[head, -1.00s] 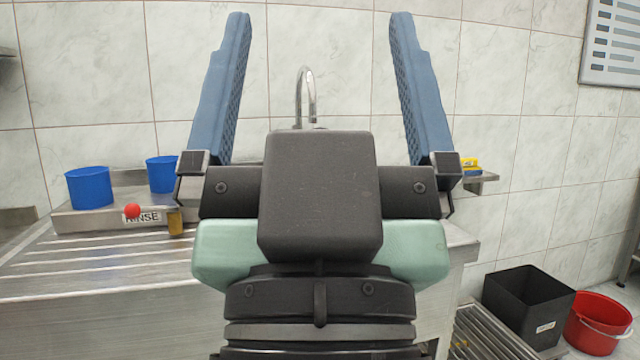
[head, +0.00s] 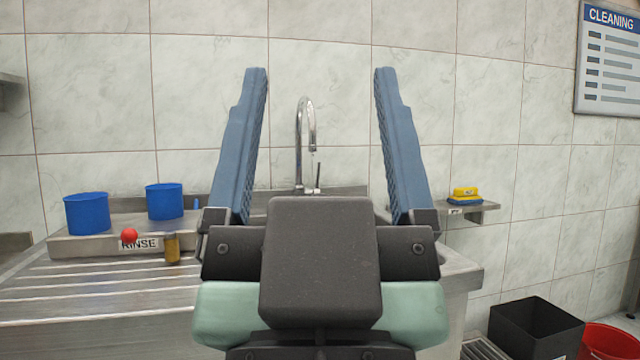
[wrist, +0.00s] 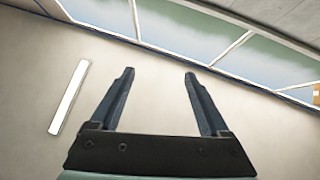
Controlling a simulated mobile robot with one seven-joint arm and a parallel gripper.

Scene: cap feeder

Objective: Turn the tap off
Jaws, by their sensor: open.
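The tap (head: 303,140) is a chrome gooseneck at the back of the sink, against the tiled wall. Its thin lever (head: 317,176) stands upright at the right of its base. A small pale streak shows under the spout; I cannot tell clearly whether it is water. My gripper (head: 315,75) is open and empty, its two blue fingers pointing up, with the tap seen between them in the head view. The gripper body hides most of the sink. In the wrist view the open gripper (wrist: 158,72) faces a bare wall and windows, with no tap in sight.
Two blue cups (head: 88,213) stand on a steel ledge labelled RINSE, near a red ball (head: 129,236) and a small amber jar (head: 172,248). A wall shelf (head: 470,213) holds a yellow and blue sponge (head: 465,195). A black bin (head: 537,328) and red bucket (head: 606,343) stand at lower right.

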